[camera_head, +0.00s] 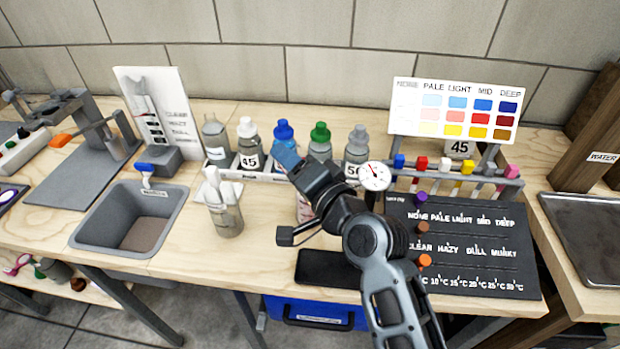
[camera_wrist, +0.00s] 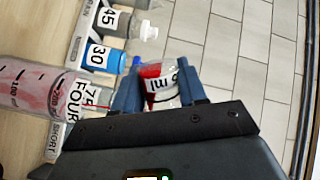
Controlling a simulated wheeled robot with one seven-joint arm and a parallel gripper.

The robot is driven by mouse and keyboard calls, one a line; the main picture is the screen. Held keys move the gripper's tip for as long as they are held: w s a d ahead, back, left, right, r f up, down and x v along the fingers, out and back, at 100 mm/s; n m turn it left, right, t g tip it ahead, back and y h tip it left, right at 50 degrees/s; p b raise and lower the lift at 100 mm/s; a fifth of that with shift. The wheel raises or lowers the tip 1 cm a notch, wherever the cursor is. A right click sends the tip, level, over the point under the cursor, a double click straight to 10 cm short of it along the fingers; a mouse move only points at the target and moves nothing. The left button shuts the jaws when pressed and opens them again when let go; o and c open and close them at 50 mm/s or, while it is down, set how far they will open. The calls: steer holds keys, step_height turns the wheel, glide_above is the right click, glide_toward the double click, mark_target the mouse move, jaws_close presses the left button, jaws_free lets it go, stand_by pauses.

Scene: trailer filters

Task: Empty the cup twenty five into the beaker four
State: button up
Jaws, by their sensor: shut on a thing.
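My gripper (camera_head: 287,158) is over the bench in front of the bottle row. In the wrist view my gripper (camera_wrist: 157,92) is shut on a small clear cup (camera_wrist: 158,72) with red liquid and partly hidden "ml" lettering; its number is not readable. The cup appears tilted. The beaker four (camera_wrist: 30,85), labelled FOUR, is just left of the gripper in that sideways view and holds pale pink liquid. A thin red streak shows by its label, between it and the gripper. In the head view the beaker (camera_head: 304,210) is mostly hidden behind my arm.
Several capped bottles, including one marked 45 (camera_head: 249,145), stand in a rack behind the gripper. A holder of white sticks (camera_head: 225,215) and a grey sink (camera_head: 132,225) are at left. A black board (camera_head: 465,250) with coloured pegs is at right.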

steer(key=shift+f+m, duration=0.25)
steer(key=shift+m, duration=0.15)
stand_by(0.8)
steer(key=shift+w+d+r+m+t+y, duration=0.15)
steer(key=shift+r+m+y, duration=0.1)
steer(key=shift+m, duration=0.6)
steer(key=shift+d+r+m+t+y, duration=0.15)
steer(key=shift+r+m, duration=0.1)
steer(key=shift+m, duration=0.55)
steer(key=shift+w+d+r+m+y, duration=0.1)
steer(key=shift+r+m+y, duration=0.15)
steer(key=shift+m, duration=0.6)
stand_by(3.5)
steer(key=shift+d+f+m, duration=0.1)
steer(key=shift+f+m, duration=0.15)
steer(key=shift+m, duration=0.15)
stand_by(0.4)
